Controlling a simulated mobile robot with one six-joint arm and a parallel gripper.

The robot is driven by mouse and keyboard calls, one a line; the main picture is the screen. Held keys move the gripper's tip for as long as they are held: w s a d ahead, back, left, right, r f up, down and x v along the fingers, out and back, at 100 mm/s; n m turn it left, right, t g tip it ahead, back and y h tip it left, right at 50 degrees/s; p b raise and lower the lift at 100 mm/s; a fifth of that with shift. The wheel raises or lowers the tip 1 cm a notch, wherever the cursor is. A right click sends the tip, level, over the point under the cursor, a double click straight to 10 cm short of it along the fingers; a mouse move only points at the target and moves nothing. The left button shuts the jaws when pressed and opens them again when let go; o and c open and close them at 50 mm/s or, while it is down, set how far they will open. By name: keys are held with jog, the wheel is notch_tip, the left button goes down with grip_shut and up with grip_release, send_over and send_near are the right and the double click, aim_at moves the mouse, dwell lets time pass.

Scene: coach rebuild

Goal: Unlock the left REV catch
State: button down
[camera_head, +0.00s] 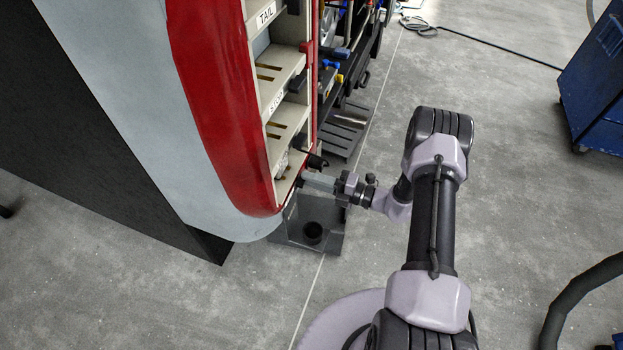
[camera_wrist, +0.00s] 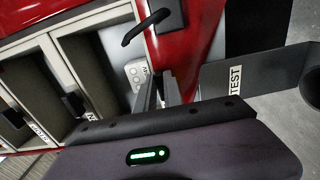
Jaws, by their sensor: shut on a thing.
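My gripper (camera_head: 308,180) reaches in from the right to the lower red edge of the coach's lamp panel. In the wrist view its two grey fingers (camera_wrist: 158,80) stand close together at the red and cream rim. They are closed on a small part there, mostly hidden between the fingertips; by its place it looks like the left REV catch, but no REV label is readable. A black lever (camera_wrist: 147,26) stands just beyond the fingertips, apart from them; a black piece also shows in the head view (camera_head: 317,161). The cream lamp panel (camera_head: 283,108) has open, slotted compartments.
The compartments above carry TAIL (camera_head: 266,14) and STOP (camera_head: 275,103) labels. A grey tray marked TEST (camera_wrist: 243,76) lies close right of the fingers. A bracket with a dark cup (camera_head: 313,232) is below my gripper.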

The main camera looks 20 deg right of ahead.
dwell(0.3)
jog(key=c, duration=1.5)
grip_release()
jog(key=shift+o, duration=0.2)
jog(key=shift+d, duration=0.1)
jog(key=p+v, duration=0.2)
jog(key=v, duration=1.5)
jog(key=shift+s, duration=0.15)
